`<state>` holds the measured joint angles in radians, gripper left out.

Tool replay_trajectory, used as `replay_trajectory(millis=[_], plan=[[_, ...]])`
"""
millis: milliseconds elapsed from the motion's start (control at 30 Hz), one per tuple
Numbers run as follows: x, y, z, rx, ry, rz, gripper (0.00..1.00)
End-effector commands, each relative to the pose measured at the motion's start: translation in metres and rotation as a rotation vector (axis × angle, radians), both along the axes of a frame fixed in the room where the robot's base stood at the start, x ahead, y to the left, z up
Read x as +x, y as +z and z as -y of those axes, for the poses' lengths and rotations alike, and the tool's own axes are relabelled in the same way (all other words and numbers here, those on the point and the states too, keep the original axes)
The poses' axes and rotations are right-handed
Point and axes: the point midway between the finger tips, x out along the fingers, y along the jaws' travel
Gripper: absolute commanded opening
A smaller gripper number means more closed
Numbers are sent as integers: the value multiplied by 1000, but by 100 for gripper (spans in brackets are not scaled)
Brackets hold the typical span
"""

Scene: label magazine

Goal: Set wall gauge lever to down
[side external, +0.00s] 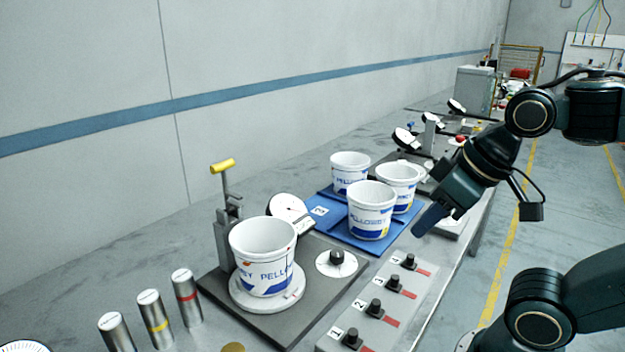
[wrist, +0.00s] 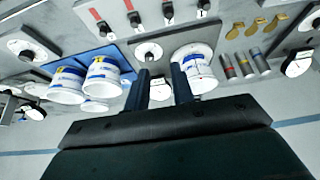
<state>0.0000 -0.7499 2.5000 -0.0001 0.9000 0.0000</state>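A lever with a yellow handle (side external: 223,166) stands upright on a grey clamp post at the back of the nearest dark plate (side external: 250,323). A white bucket (side external: 263,255) with blue print sits on a round white pad in front of it. A dial gauge (side external: 289,213) leans beside the post; it also shows between my fingers in the wrist view (wrist: 160,92). I cannot tell from labels which gauge is the wall gauge. My gripper (side external: 429,219) hangs right of the blue tray, away from the lever. In the wrist view my gripper (wrist: 161,76) is open and empty; the lever is not clearly visible there.
Several white buckets stand on a blue tray (side external: 323,211). A numbered knob panel (side external: 352,321) lies along the front edge. Metal cylinders (side external: 187,297) stand at the front left. More gauges (side external: 404,140) stand farther back. The space above the bench is free.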

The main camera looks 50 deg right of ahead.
Motion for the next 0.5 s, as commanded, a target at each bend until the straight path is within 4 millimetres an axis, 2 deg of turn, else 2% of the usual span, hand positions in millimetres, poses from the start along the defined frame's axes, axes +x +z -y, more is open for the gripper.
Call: replay_trajectory(millis=[267, 400, 500], plan=[[0, 0, 0, 0, 0, 0, 24], [2, 2, 0, 0, 0, 1, 0], [7, 7, 0, -1, 0, 1, 0]])
